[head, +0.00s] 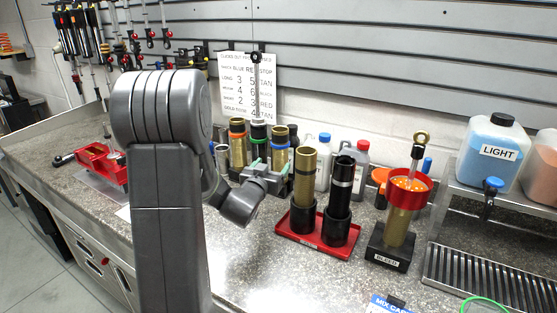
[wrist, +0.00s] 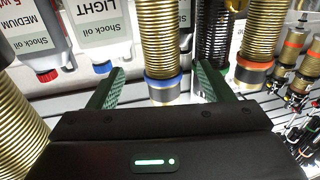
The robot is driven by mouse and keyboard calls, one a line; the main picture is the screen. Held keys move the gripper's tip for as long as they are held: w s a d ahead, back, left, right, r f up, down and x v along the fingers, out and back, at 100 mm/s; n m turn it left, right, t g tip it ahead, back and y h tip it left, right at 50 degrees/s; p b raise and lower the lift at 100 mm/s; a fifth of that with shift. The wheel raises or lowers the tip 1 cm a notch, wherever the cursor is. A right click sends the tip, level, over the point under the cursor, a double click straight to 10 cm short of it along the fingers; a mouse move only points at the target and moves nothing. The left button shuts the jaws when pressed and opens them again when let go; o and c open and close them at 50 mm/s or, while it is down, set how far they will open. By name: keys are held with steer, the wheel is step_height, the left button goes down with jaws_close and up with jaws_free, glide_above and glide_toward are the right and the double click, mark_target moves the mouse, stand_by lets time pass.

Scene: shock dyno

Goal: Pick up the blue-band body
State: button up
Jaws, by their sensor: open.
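The blue-band body (wrist: 160,38) is a gold ribbed cylinder with a blue ring near its dark end. The wrist view shows it upside down, between the two fingers of my gripper (wrist: 157,84). The fingers are open, one on each side, with a visible gap; I cannot tell whether either touches it. In the head view the blue-band body (head: 280,156) stands in the group at the back of the bench, partly behind my gripper (head: 266,168).
An orange-band body (wrist: 258,45) and a dark body (wrist: 212,35) stand close by. Shock oil bottles (wrist: 95,35) are on the other side. In the head view, a red tray (head: 318,248) holds two cylinders, right of my arm. Open counter lies in front.

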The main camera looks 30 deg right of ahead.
mark_target(277, 158)
steer(key=shift+f+p+x, duration=0.1)
steer(key=shift+p+x, duration=0.6)
steer(key=shift+x, duration=1.5)
steer(key=shift+f+p+x, duration=0.15)
steer(key=shift+p+x, duration=0.5)
steer(key=shift+x, duration=1.5)
steer(key=shift+a, duration=0.1)
steer(key=c, duration=1.2)
steer(key=shift+w+r, duration=0.1)
steer(key=shift+c, duration=0.9)
